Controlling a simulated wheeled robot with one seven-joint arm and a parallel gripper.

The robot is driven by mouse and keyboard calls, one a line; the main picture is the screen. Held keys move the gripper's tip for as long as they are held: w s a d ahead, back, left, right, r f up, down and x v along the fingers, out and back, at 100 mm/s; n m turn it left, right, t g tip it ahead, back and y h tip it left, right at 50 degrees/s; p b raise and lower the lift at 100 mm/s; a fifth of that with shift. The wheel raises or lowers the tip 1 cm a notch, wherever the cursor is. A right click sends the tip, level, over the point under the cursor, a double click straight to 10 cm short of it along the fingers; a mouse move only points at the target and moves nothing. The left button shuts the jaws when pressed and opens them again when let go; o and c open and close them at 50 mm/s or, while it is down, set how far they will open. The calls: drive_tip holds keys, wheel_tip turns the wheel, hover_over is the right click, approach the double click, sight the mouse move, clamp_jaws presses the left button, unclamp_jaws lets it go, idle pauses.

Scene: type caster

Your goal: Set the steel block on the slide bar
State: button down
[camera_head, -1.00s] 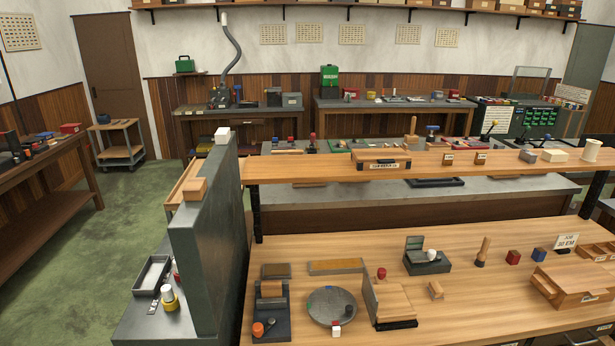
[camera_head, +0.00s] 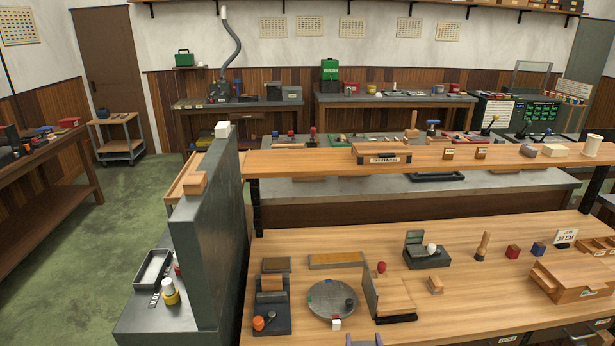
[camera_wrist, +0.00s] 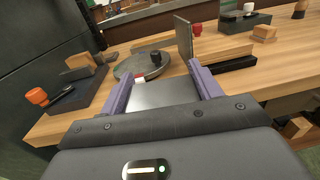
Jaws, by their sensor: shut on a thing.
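My gripper (camera_wrist: 159,76) has two purple fingers shut on the steel block (camera_wrist: 163,93), a flat grey piece between them in the wrist view. The fingertips (camera_head: 363,341) just show at the bottom edge of the head view, in front of the wooden bench. The block is held in front of a round grey plate (camera_head: 331,299) and a wooden stand with an upright grey plate (camera_head: 371,292). I cannot tell which part is the slide bar. The block's underside is hidden.
A dark fixture with a wooden block and orange knob (camera_head: 259,323) stands at the left of the bench (camera_head: 455,315). A tall dark panel (camera_head: 208,235) rises further left. A raised wooden shelf (camera_head: 320,168) crosses behind. A wooden box (camera_head: 570,282) stands right.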

drive_tip(key=shift+r, duration=0.1)
drive_tip(key=s+f, duration=0.4)
drive_tip(key=f, duration=0.1)
drive_tip(key=shift+s+f, duration=0.15)
drive_tip(key=shift+f, duration=0.05)
idle(1.1)
